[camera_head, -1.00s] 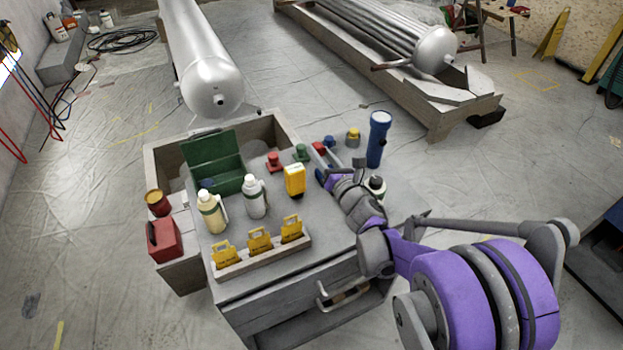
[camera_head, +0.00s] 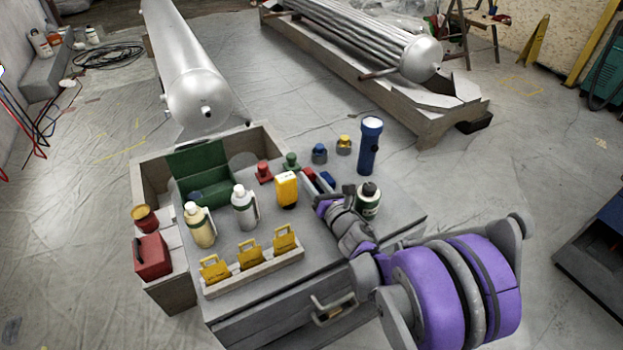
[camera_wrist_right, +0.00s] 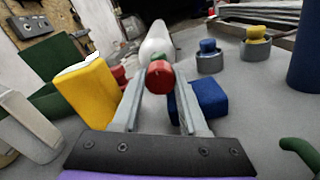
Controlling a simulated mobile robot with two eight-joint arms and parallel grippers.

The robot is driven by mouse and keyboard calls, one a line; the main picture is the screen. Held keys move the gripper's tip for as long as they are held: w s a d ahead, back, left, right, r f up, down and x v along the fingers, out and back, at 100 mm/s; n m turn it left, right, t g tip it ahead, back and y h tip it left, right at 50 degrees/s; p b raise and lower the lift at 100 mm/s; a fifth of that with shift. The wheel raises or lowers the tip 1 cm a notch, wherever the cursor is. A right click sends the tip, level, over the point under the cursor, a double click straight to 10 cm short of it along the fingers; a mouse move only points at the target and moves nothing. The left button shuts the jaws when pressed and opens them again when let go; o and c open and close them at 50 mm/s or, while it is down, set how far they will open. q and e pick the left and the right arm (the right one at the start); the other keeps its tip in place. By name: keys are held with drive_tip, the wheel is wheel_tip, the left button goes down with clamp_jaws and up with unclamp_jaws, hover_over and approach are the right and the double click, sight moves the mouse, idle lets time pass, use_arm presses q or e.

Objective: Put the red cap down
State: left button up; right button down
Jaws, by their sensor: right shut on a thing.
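The red cap (camera_head: 309,174) is a small round red piece between the fingertips of my right gripper (camera_head: 312,180). In the right wrist view the red cap (camera_wrist_right: 160,77) shows its round end between the two grey fingers (camera_wrist_right: 160,85), which are shut on it. It is over the grey bench top (camera_head: 300,225); whether it touches the top I cannot tell. A blue block (camera_head: 327,179) lies right beside the fingers, and this blue block (camera_wrist_right: 205,97) also shows in the wrist view. My left gripper is not in view.
A yellow device (camera_head: 286,187) and a red fitting (camera_head: 264,172) stand left of the gripper; a green fitting (camera_head: 291,161) is behind. Blue-topped (camera_head: 319,153) and yellow-topped (camera_head: 344,144) pieces, a blue flashlight (camera_head: 370,145) and a dark-topped can (camera_head: 368,201) stand right.

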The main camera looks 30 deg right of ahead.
drive_tip(key=shift+f, duration=0.25)
drive_tip(key=shift+c, duration=2.2)
unclamp_jaws()
drive_tip(key=shift+r, duration=0.25)
drive_tip(key=shift+r+p, duration=0.4)
drive_tip(key=shift+r, duration=0.05)
drive_tip(key=s, duration=1.2)
drive_tip(key=shift+a+p, duration=0.35)
